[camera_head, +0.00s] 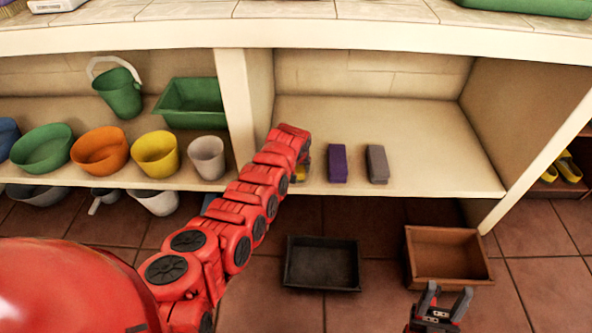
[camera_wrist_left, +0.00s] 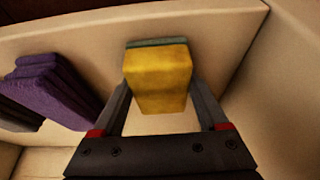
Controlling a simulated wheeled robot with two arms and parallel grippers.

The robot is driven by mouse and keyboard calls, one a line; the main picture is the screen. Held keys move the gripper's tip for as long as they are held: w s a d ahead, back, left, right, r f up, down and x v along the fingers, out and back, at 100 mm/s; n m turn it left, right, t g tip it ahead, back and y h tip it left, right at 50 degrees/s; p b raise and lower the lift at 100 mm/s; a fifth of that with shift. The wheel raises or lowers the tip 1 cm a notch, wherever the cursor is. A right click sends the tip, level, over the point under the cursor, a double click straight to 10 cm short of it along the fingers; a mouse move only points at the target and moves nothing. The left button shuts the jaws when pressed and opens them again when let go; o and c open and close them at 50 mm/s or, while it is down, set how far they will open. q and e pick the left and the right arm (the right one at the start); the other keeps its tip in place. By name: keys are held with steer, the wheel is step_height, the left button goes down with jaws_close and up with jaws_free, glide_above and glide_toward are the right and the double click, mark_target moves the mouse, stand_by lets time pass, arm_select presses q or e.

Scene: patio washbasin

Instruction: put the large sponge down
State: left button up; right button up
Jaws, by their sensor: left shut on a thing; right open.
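A yellow sponge with a green-grey layer (camera_wrist_left: 158,80) is between the fingers of my left gripper (camera_wrist_left: 160,100), which is shut on it. In the head view only a small yellow bit of the sponge (camera_head: 303,173) shows, as my red arm hides the rest. My left gripper is over the front left part of the lower shelf (camera_head: 420,125), left of a purple block (camera_head: 337,164). I cannot tell whether the sponge touches the shelf. My right gripper (camera_head: 449,293) is open and empty, low in front of the brown box.
A grey block (camera_head: 377,164) stands right of the purple one. The shelf behind and right of them is clear. An upright divider (camera_head: 236,100) is at left, with several tubs beyond it. A black tray (camera_head: 322,264) and a brown box (camera_head: 446,257) are on the tiled floor.

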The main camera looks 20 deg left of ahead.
arm_select(q)
steer(key=shift+f, duration=0.3)
steer(key=shift+s+f, duration=0.1)
